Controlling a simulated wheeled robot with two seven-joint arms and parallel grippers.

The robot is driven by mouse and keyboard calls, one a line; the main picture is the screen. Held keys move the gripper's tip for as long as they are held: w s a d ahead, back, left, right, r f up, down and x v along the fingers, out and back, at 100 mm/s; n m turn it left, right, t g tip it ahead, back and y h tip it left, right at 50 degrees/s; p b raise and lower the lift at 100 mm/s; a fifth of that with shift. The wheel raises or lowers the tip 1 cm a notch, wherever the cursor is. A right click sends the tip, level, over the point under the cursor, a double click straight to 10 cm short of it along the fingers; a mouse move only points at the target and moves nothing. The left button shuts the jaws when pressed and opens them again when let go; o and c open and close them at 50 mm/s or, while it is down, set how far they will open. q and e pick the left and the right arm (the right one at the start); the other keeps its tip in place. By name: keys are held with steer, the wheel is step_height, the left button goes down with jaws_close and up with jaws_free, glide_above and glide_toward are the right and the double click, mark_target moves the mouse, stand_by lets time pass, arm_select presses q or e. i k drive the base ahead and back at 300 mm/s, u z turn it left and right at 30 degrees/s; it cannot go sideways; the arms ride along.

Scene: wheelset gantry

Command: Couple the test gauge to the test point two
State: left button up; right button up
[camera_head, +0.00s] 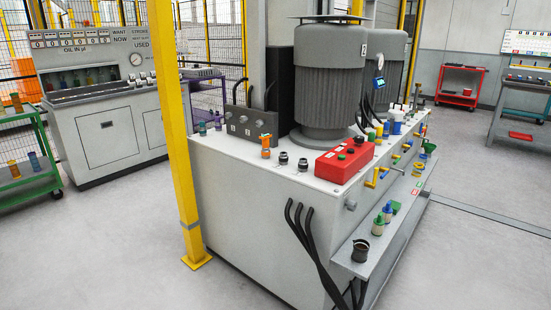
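A small blue device with a dark face (379,83), which looks like a gauge, is at the right side of the big grey motor (327,85). Its mounting is too small to make out. Two dark round fittings (283,158) stand on the front of the white power unit's top (240,151), next to an orange fitting (265,145). More small coloured fittings (383,128) stand along the right side of the top. I cannot read which one is test point two. Neither of my grippers is in view.
A red control box (345,160) sits on the unit's top. A side shelf (388,235) holds a black cup (361,250) and green-capped bottles (378,225). Black hoses hang at the front. A yellow post (174,120) stands at the left corner. The floor in front is clear.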

mark_target(264, 138)
steer(key=u, duration=0.75)
steer(key=i, duration=2.6)
steer(key=z, duration=0.9)
